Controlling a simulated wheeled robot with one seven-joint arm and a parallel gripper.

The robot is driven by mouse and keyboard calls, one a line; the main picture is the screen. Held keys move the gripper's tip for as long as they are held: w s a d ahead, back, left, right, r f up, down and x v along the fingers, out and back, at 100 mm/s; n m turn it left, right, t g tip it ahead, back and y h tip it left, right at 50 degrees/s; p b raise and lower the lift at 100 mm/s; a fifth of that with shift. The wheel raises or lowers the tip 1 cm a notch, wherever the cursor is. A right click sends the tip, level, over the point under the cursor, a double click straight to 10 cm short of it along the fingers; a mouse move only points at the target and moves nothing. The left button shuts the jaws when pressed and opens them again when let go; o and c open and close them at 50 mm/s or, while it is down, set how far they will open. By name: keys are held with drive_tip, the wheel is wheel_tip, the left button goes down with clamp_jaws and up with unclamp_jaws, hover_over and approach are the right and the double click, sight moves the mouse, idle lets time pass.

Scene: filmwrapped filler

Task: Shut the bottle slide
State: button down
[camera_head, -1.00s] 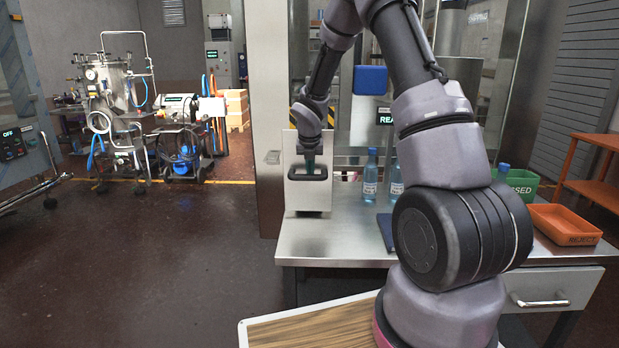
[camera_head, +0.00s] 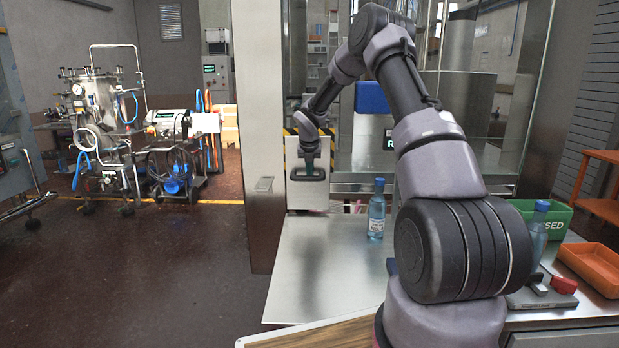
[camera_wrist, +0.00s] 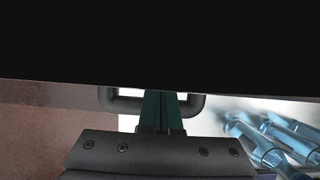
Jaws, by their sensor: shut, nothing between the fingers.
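The bottle slide shows as a pale front panel (camera_head: 307,197) with a black bar handle, at the left end of the steel counter. It stands close in front of a yellow-and-black striped frame; I cannot tell whether a gap is left. My gripper (camera_head: 308,166) points down at the handle, its teal fingers shut and empty. In the wrist view the fingers (camera_wrist: 160,108) reach into or over the dark handle loop (camera_wrist: 196,104); contact is unclear. Several blue bottles (camera_wrist: 270,138) lie slanted at the right of that view. A dark shape covers its top.
A blue bottle (camera_head: 377,209) stands on the counter (camera_head: 325,265) right of the slide. Another bottle (camera_head: 537,236), a green crate (camera_head: 556,222) and an orange tray (camera_head: 596,266) are at the right. The counter's front left is clear. A steel pillar (camera_head: 263,140) stands left of the slide.

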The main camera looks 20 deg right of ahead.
drive_tip(key=shift+w+d, duration=0.3)
drive_tip(key=shift+w, duration=0.6)
drive_tip(key=shift+m, duration=0.3)
drive_tip(key=v, duration=1)
drive_tip(key=shift+s+d+r, duration=0.1)
drive_tip(key=shift+s+r, duration=0.05)
drive_tip(key=shift+s, duration=0.3)
drive_tip(key=s+d+f+m+y, duration=0.1)
drive_tip(key=s+d+m+y, duration=0.1)
drive_tip(key=s+m+y, duration=0.45)
drive_tip(key=m+t+h, duration=0.3)
drive_tip(key=m, duration=0.9)
approach(327, 179)
drive_tip(key=shift+y, duration=0.25)
drive_tip(key=x, duration=0.5)
drive_tip(key=shift+w+d+f, duration=0.1)
drive_tip(key=shift+w+f, duration=0.1)
drive_tip(key=shift+f, duration=0.05)
drive_tip(key=shift+w+d, duration=0.25)
drive_tip(key=shift+w, duration=0.45)
